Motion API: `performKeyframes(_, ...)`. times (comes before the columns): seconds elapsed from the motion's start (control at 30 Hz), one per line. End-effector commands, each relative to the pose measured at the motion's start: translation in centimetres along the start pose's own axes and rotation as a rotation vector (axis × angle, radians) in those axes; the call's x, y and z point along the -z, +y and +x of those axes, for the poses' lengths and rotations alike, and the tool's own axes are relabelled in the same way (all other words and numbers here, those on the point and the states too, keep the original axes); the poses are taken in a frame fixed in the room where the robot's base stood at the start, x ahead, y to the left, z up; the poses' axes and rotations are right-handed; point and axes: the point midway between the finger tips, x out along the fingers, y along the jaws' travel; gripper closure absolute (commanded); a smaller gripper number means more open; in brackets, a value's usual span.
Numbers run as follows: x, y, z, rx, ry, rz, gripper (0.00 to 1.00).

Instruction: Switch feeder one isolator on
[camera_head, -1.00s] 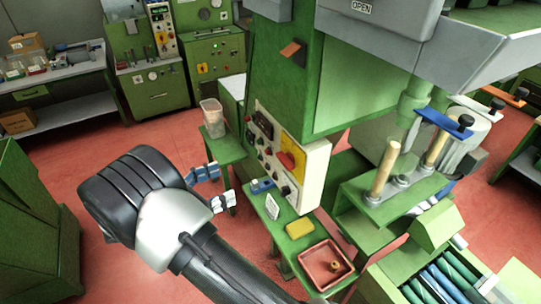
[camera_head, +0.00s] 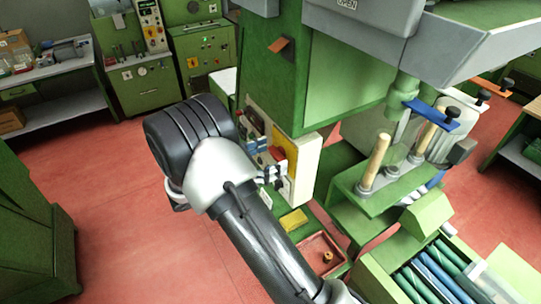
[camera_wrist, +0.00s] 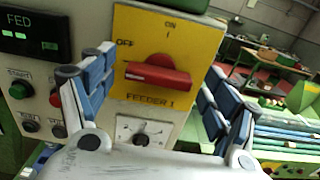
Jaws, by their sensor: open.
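The feeder one isolator is a yellow plate (camera_wrist: 205,40) marked FEEDER 1, ON at the top and OFF at the left. Its red handle (camera_wrist: 155,74) lies roughly horizontal, in line with the OFF side. My gripper (camera_wrist: 160,65) is open, its blue-padded fingers on either side of the handle in the wrist view; contact cannot be seen. In the head view my gripper (camera_head: 270,162) is at the panel, partly hidden by my arm, and the yellow plate (camera_head: 282,137) shows only in part.
The cream panel also carries a green START button (camera_wrist: 20,88), other knobs and a lit FED display (camera_wrist: 25,38). A round selector (camera_wrist: 140,138) sits below the isolator. A yellow block (camera_head: 293,221) and a red tray (camera_head: 320,256) lie on the bench below.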

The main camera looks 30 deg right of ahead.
Motion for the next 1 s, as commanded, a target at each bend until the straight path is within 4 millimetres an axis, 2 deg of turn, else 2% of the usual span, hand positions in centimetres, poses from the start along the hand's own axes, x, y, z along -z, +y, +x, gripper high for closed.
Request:
performKeyframes(0.3,0.00,-0.01,0.29,0.000,0.000,0.001,0.20)
performKeyframes(0.9,0.00,-0.01,0.27,0.000,0.000,0.001,0.60)
performKeyframes(1.0,0.00,-0.01,0.27,0.001,0.000,0.001,0.64)
